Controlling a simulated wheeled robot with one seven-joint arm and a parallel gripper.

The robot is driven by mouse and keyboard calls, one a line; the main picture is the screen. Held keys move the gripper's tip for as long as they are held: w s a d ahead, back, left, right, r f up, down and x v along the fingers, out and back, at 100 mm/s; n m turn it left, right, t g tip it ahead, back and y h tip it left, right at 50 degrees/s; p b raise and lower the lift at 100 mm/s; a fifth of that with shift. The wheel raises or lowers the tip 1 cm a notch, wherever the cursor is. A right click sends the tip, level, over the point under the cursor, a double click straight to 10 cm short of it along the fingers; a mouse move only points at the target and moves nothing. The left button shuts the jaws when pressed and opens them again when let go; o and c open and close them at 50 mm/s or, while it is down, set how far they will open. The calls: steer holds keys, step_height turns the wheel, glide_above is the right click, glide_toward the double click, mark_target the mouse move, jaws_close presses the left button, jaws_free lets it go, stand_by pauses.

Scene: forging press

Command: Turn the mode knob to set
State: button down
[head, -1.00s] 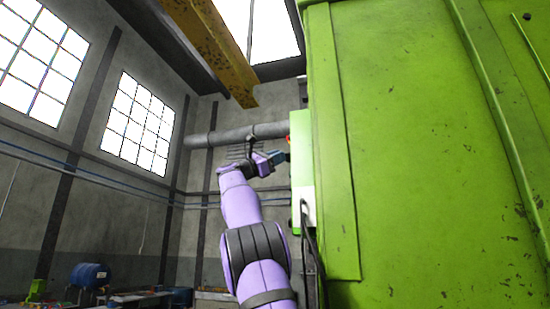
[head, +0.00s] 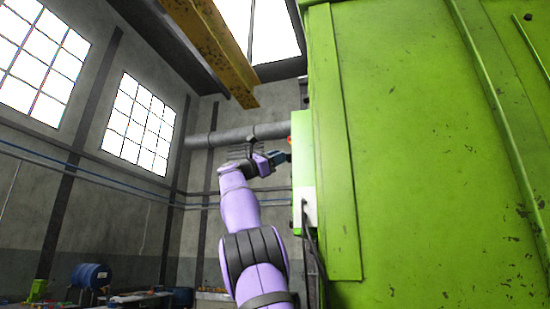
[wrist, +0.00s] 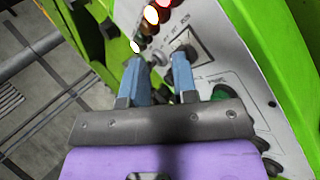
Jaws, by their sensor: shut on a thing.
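In the head view my gripper (head: 281,157) is small, at the left side of the green control box (head: 301,150); the knob cannot be made out there.
Above the knob is a row of lamps, including a lit orange-red one (wrist: 152,14) and a bright white one (wrist: 135,46). A green button (wrist: 217,92) and dark controls sit lower right. The large green press body (head: 430,160) fills the right; open room lies left.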

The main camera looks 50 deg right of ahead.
steer(key=c, duration=1.8)
jaws_free()
steer(key=shift+s+d+r, duration=0.25)
steer(key=shift+s+r, duration=0.2)
steer(key=shift+s, duration=0.05)
steer(key=shift+c, duration=0.2)
steer(key=shift+a+f, duration=0.1)
jaws_close()
steer(key=shift+s+a+f, duration=0.2)
steer(key=shift+f, duration=0.3)
steer(key=shift+s+a+f, duration=0.15)
steer(key=shift+a+f, duration=0.05)
steer(key=shift+f, duration=0.25)
steer(key=shift+w+a+f, duration=0.1)
steer(key=shift+a, duration=0.05)
steer(key=w+a, duration=0.3)
steer(key=w, duration=0.4)
steer(key=shift+w, duration=0.35)
steer(key=shift+a+f, duration=0.1)
